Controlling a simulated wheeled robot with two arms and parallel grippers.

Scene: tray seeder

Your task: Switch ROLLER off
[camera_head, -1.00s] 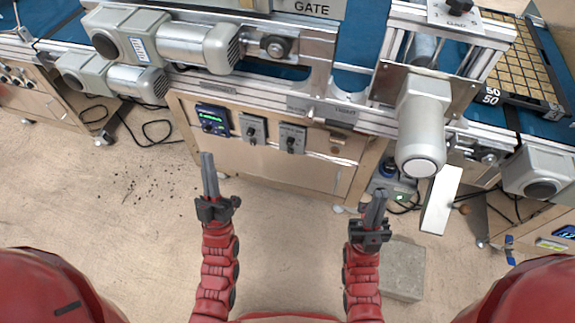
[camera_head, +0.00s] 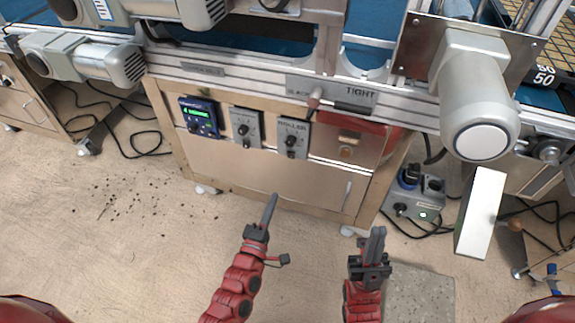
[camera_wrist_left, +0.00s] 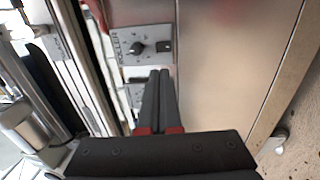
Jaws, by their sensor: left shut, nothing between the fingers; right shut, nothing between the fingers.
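The ROLLER switch box (camera_head: 293,138) is a small grey plate with a dark knob, on the wooden front panel, rightmost of the row of control boxes. In the left wrist view the ROLLER box (camera_wrist_left: 140,46) shows its lettering, a round black knob (camera_wrist_left: 137,47) and a small black switch (camera_wrist_left: 164,46). The knob's exact setting is too small to tell. My left gripper (camera_head: 270,208) is shut and empty, in front of and below the box, apart from it. My right gripper (camera_head: 376,242) is shut and empty, lower right.
A similar grey switch box (camera_head: 246,128) and a blue box with a green display (camera_head: 199,117) sit left of the ROLLER box. A large grey motor (camera_head: 475,100) juts out at right. A power box (camera_head: 415,196) with cables stands on the floor.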

